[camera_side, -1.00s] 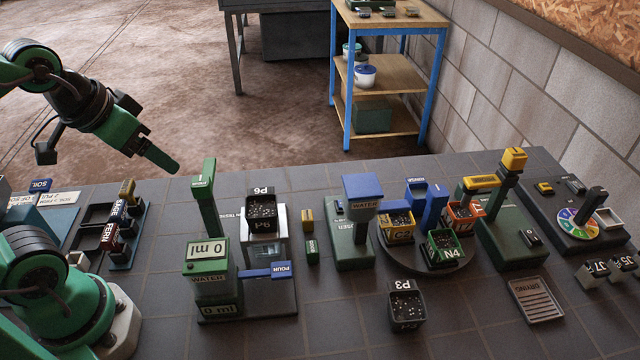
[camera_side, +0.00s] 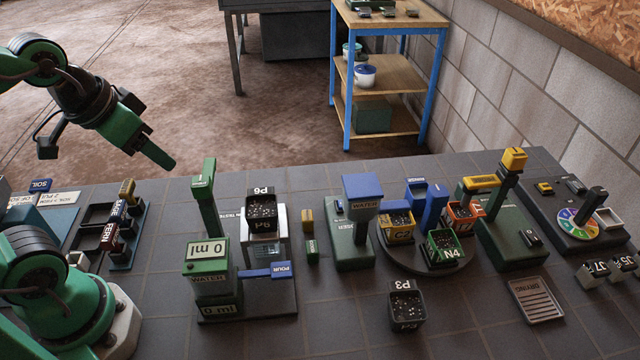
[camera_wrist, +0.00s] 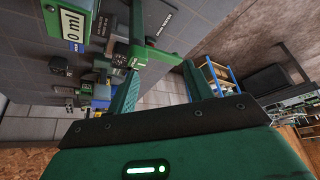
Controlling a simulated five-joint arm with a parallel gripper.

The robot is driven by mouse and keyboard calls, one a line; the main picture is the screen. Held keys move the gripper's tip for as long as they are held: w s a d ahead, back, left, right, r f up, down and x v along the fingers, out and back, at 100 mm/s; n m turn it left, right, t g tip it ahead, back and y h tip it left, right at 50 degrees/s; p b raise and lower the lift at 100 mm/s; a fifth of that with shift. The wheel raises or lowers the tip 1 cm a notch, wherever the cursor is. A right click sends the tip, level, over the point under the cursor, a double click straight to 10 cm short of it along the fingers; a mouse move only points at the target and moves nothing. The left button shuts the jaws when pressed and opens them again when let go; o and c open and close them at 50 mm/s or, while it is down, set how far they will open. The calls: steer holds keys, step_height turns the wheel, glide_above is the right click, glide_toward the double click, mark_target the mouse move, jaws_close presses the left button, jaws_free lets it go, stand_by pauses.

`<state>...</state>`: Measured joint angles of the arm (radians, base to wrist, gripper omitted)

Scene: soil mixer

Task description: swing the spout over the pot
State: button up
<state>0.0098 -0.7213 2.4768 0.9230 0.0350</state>
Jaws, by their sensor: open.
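A green upright spout arm (camera_side: 205,200) with a labelled top rises behind the green 0 ml water unit (camera_side: 206,265). It also shows in the wrist view as a green bar (camera_wrist: 150,52), just beyond the fingertips. A black pot marked P6 (camera_side: 262,213) with dark contents sits on a white stand right of the spout arm. My gripper (camera_side: 160,150) is in the air, up and left of the spout arm and apart from it. In the wrist view my gripper (camera_wrist: 160,82) has its two green fingers spread, with nothing held.
A blue POUR lever (camera_side: 268,271) lies in front of the P6 stand. Another pot, P3 (camera_side: 406,308), stands near the front. A turntable (camera_side: 418,262) with several pots is to the right. A rack (camera_side: 124,245) is left; bare bench lies between it and the water unit.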

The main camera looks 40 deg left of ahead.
mark_target(202, 181)
steer(key=w+d+m+g, duration=0.1)
steer(key=m, duration=0.2)
steer(key=w+d+m+g, duration=0.3)
steer(key=m+g, duration=0.1)
steer(key=m, duration=0.1)
steer(key=shift+w+d+r+m, duration=0.3)
steer(key=shift+w+r, duration=0.05)
steer(key=shift+w, duration=0.05)
steer(key=shift+f, duration=3.9)
jaws_close()
